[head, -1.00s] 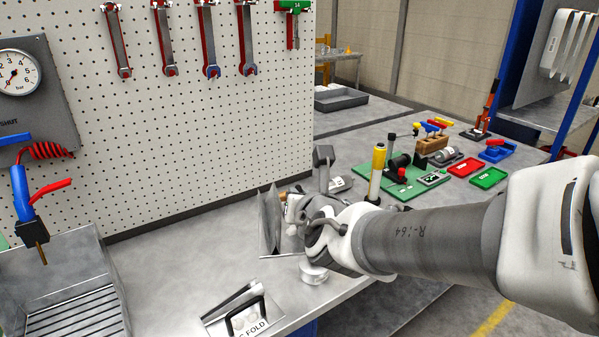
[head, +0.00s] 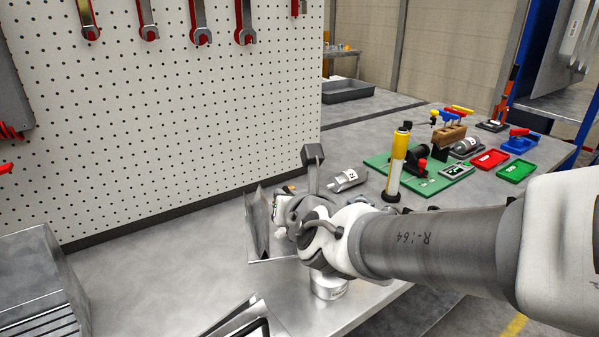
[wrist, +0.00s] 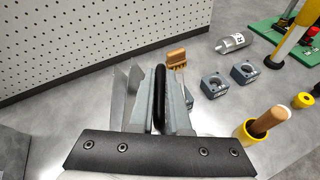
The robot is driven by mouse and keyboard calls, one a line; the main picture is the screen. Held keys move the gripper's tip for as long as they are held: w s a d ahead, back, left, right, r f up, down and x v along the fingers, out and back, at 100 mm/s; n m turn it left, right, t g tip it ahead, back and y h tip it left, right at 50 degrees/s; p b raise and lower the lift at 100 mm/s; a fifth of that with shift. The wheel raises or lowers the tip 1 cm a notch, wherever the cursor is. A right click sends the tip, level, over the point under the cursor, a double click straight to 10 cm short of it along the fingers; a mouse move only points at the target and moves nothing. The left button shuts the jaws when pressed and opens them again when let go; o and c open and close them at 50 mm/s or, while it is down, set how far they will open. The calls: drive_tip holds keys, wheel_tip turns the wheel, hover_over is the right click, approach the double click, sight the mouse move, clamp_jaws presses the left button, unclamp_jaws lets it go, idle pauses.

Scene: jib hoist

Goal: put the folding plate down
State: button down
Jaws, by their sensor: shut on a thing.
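My gripper (wrist: 160,100) is shut on a black rounded handle (wrist: 160,82), which I take as the folding plate's; it stands upright between the two grey fingers in the wrist view. In the head view my gripper (head: 288,212) is low over the bench, and its fingertips and the handle are mostly hidden. A bent grey metal sheet (head: 257,222) stands just left of it. The sheet also shows left of the fingers in the wrist view (wrist: 117,95). I cannot tell whether it touches the held piece or whether the held piece touches the bench.
The bench (head: 170,260) is clear to the left, up to a grey metal box (head: 40,270). A pegboard (head: 200,110) rises behind. A metal cylinder (head: 328,285) stands below my wrist. Grey blocks (wrist: 214,84), a brush (wrist: 177,58) and a yellow cup (wrist: 250,130) lie right of my gripper.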

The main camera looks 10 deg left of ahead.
drive_tip(key=shift+w+a+f+b, duration=0.4)
drive_tip(key=shift+a+f, duration=1.5)
drive_tip(key=shift+w+a+f+b, duration=0.35)
drive_tip(key=shift+w+a+f, duration=0.05)
drive_tip(key=shift+a+f, duration=1.5)
drive_tip(key=shift+w+a+f+b, duration=0.4)
drive_tip(key=shift+a+f, duration=1.45)
drive_tip(key=shift+a, duration=0.1)
drive_tip(key=shift+f, duration=0.1)
drive_tip(key=c, duration=0.9)
unclamp_jaws()
